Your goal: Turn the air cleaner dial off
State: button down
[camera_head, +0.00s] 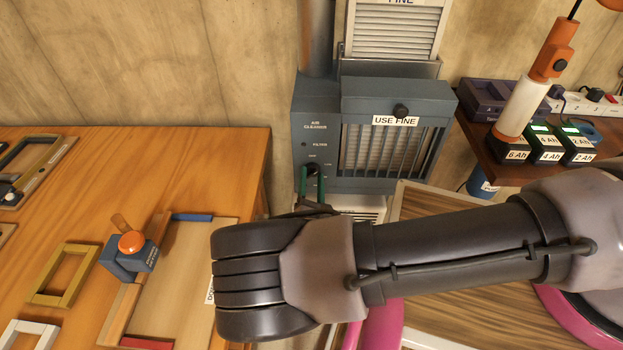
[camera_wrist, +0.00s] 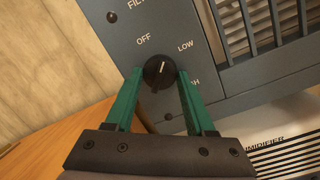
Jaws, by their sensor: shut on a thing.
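The air cleaner (camera_head: 297,115) is a blue-grey box standing against the wall. Its black dial (camera_wrist: 153,76) is on the front panel, with OFF at upper left, LOW at upper right and a partly hidden HIGH label at lower right. The white pointer line points up and slightly right, between OFF and LOW. My gripper (camera_wrist: 159,75) has green fingers, one on each side of the dial, shut on it. In the head view my gripper (camera_head: 312,184) reaches the dial at the panel's lower left, and the dial's markings are too small to read.
A wooden workbench (camera_head: 190,170) with frames and an orange-knobbed block (camera_head: 130,250) lies at left. A shelf at right holds batteries (camera_head: 545,145) and a power strip (camera_head: 590,103). A dehumidifier (camera_wrist: 290,140) sits just below the air cleaner.

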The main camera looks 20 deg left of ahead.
jog(key=n, duration=0.5)
jog(key=shift+d+g+y, duration=0.1)
jog(key=shift+g+y, duration=0.3)
jog(key=shift+n+y, duration=0.3)
jog(key=shift+n, duration=2.1)
jog(key=shift+g, duration=0.3)
jog(key=shift+c, duration=1.2)
grip_release()
jog(key=shift+d, duration=0.1)
